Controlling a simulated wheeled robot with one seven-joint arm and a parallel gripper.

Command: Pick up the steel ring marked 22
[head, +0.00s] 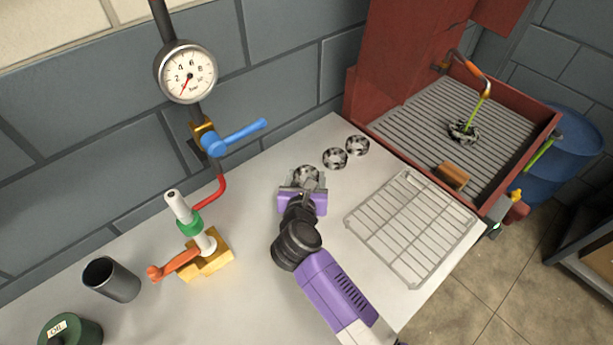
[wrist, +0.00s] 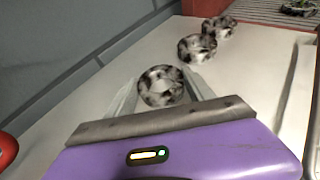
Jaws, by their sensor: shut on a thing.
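A dark-speckled steel ring (wrist: 161,87) sits between the two fingers of my gripper (wrist: 160,92) in the wrist view. The fingers are shut on it. In the head view my gripper (head: 305,180) is over the bench near the wall, with the ring (head: 306,173) at its tips. I cannot read any number on it. Two similar rings lie on the bench to the right of it: a middle one (head: 334,158) and a far one (head: 357,145). Both also show in the wrist view, the middle ring (wrist: 197,48) and the far ring (wrist: 219,27). Their marks are unreadable too.
A wire rack (head: 411,228) lies right of my arm. A red wash basin (head: 400,122) with another dark ring (head: 462,131) and a brush (head: 453,175) stands at the right. A pump with an orange lever (head: 176,263), a grey cup (head: 111,279) and an oil can (head: 72,332) stand left.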

